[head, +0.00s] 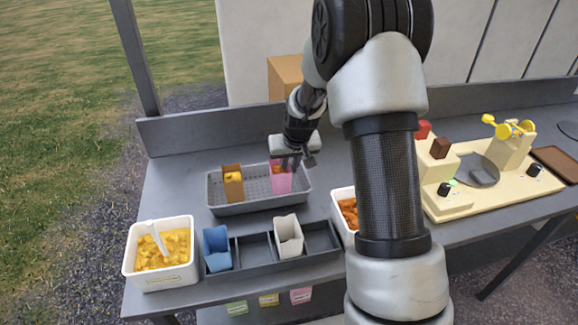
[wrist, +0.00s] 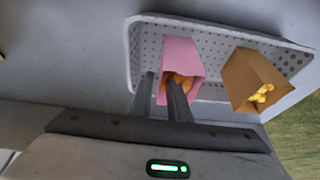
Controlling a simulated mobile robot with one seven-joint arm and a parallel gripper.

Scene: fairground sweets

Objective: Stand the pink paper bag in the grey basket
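The pink paper bag (head: 283,184) stands upright in the grey perforated basket (head: 240,208), towards its right end. In the wrist view the pink bag (wrist: 181,50) holds orange-brown pieces and stands by the wall of the basket (wrist: 133,50). My gripper (head: 291,164) is low over the bag's top. In the wrist view my gripper (wrist: 161,85) has its fingers apart. One finger is beside the bag and the other overlaps its mouth. A gap shows between the outer finger and the bag. Whether either finger touches the paper is unclear.
A brown bag (head: 233,184) with yellow pieces stands at the basket's left. In front, a dark divided rack (head: 255,267) holds a blue bag (head: 216,248) and a white bag (head: 288,236). A yellow-filled tub (head: 160,278) stands left. A cream machine (head: 475,190) stands right.

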